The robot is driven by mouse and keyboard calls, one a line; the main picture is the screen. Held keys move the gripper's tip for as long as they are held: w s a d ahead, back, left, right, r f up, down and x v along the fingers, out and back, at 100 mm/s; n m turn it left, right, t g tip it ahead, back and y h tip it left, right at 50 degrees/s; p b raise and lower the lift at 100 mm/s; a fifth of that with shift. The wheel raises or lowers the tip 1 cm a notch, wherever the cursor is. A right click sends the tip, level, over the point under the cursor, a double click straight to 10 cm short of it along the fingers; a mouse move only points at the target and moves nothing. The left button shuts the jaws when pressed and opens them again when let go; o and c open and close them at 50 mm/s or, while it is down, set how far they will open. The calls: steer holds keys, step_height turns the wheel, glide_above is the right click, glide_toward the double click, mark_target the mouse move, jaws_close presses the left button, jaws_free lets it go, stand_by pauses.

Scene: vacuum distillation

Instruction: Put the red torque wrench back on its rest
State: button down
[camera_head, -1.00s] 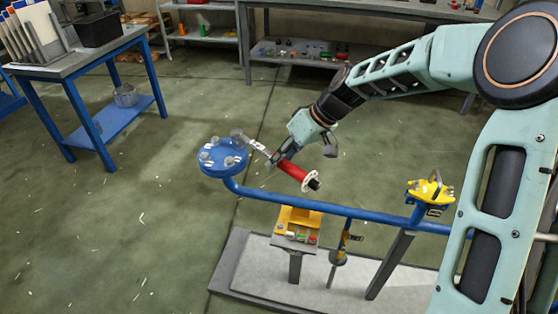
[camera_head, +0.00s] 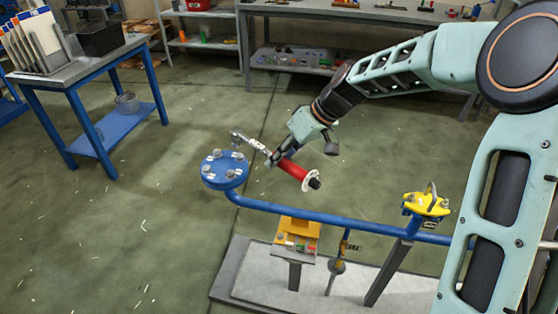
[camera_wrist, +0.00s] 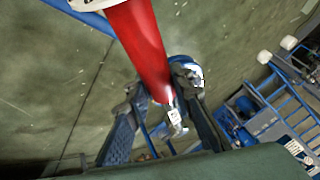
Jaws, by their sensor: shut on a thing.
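The torque wrench has a red handle (camera_head: 293,168) with a pale collar and a dark end, and a silver shaft and head (camera_head: 250,142). My gripper (camera_head: 276,159) is shut on it near where the handle meets the shaft. The wrench is tilted in the air, its head at the upper left, over or just behind the blue bolted flange (camera_head: 226,171). In the wrist view the red handle (camera_wrist: 140,45) runs down between my fingers (camera_wrist: 160,95). A yellow-topped stand (camera_head: 298,232) is below the pipe; I cannot tell whether it is the rest.
A blue pipe (camera_head: 315,219) runs right from the flange to a yellow clamp-like fitting (camera_head: 427,203). A grey base plate (camera_head: 250,284) lies below. A blue table (camera_head: 98,129) with a black bin is at the left. The floor between is clear.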

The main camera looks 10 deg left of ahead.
steer(key=shift+r+p, duration=0.45)
steer(key=shift+r, duration=0.8)
